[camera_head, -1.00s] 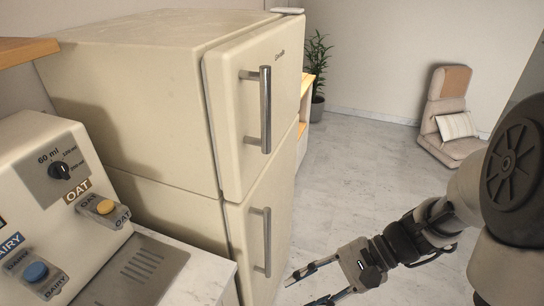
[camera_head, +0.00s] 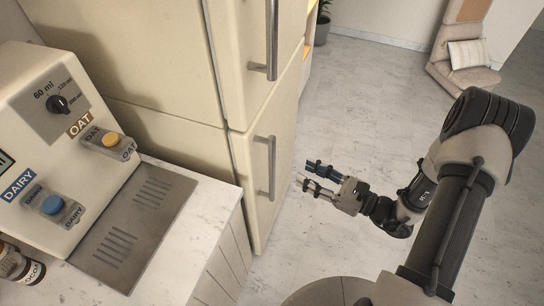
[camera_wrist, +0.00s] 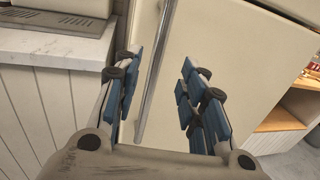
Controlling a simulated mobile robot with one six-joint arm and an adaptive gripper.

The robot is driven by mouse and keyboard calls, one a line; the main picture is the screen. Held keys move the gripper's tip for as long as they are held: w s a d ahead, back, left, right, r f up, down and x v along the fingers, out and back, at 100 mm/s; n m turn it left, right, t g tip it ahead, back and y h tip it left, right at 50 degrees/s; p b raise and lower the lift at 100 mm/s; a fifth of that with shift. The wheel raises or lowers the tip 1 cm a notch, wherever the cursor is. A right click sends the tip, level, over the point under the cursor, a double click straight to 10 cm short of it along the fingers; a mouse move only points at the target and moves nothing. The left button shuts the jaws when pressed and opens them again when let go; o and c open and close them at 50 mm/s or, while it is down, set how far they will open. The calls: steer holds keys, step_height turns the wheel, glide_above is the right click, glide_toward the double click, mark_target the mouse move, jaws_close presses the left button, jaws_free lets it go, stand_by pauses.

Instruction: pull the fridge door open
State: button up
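The cream fridge has an upper door (camera_head: 235,60) and a lower door (camera_head: 286,140), both shut. A vertical metal handle is on each: the upper handle (camera_head: 272,40) and the lower handle (camera_head: 271,170). My gripper (camera_head: 306,174) is open and empty, just right of the lower handle, fingers pointing toward it. In the wrist view a metal handle bar (camera_wrist: 157,75) runs between the blue-padded fingers of my gripper (camera_wrist: 161,72), nearer the left finger. It appears beyond the fingertips, with the fridge door (camera_wrist: 225,50) behind it. I see no contact.
A counter (camera_head: 215,200) with a milk dispenser (camera_head: 70,110) and metal drip tray (camera_head: 145,215) stands left of the fridge. A brown bottle (camera_head: 18,262) is at the far left. A floor chair (camera_head: 463,65) is at the back right. Marble floor (camera_head: 370,100) is open right of the fridge.

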mark_target(272, 157)
steer(key=b+x, duration=0.2)
steer(key=x, duration=1)
steer(key=shift+w+a+r, duration=0.1)
steer(key=shift+a, duration=0.05)
steer(key=shift+c, duration=0.6)
jaws_close()
